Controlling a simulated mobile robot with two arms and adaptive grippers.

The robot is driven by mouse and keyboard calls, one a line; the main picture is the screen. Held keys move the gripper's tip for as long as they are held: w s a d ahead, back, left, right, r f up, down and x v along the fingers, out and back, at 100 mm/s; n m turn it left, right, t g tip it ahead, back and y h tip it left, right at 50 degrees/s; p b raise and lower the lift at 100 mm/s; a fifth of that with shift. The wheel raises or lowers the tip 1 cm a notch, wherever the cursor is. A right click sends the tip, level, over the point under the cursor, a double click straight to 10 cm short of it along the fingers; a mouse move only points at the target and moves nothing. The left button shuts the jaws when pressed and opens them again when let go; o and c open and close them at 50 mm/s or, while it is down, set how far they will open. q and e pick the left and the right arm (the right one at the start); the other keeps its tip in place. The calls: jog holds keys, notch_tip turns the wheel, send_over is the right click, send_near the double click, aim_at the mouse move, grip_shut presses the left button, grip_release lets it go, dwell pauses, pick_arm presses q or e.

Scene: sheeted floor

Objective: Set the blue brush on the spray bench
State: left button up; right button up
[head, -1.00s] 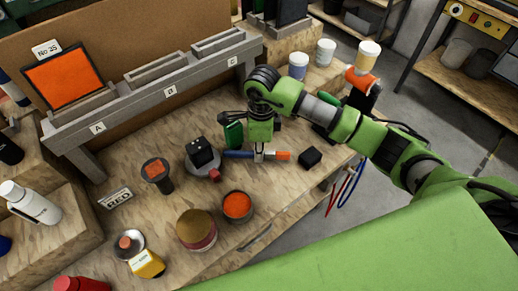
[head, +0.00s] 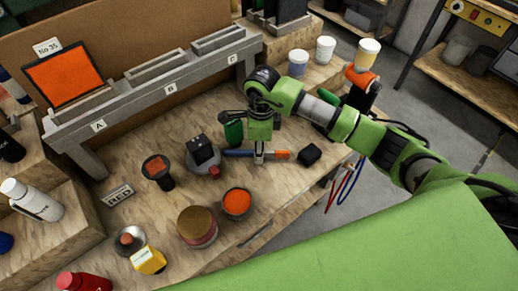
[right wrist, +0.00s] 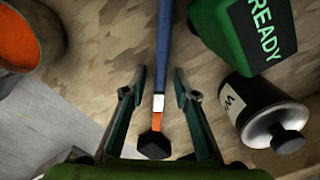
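The blue brush (head: 238,153) lies flat on the wooden bench (head: 160,212), its orange end (head: 282,155) to the right. My right gripper (head: 259,157) points straight down over the brush. In the right wrist view, the open fingers (right wrist: 158,88) stand on either side of the brush (right wrist: 163,45), with a gap on both sides. The brush's pale band and orange end show between the fingers. My left gripper is in neither view. No sign in view names a spray bench.
A black block (head: 309,155) lies beyond the brush's orange end. A green container (head: 233,133) stands close by the gripper; it is labelled READY in the wrist view (right wrist: 245,30). An orange-filled cup (head: 237,203) and a round tin (head: 197,227) stand nearer the front.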

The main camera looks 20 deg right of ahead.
notch_tip(320, 180, up, 12)
jog(key=b, duration=0.3)
jog(key=shift+d, duration=0.15)
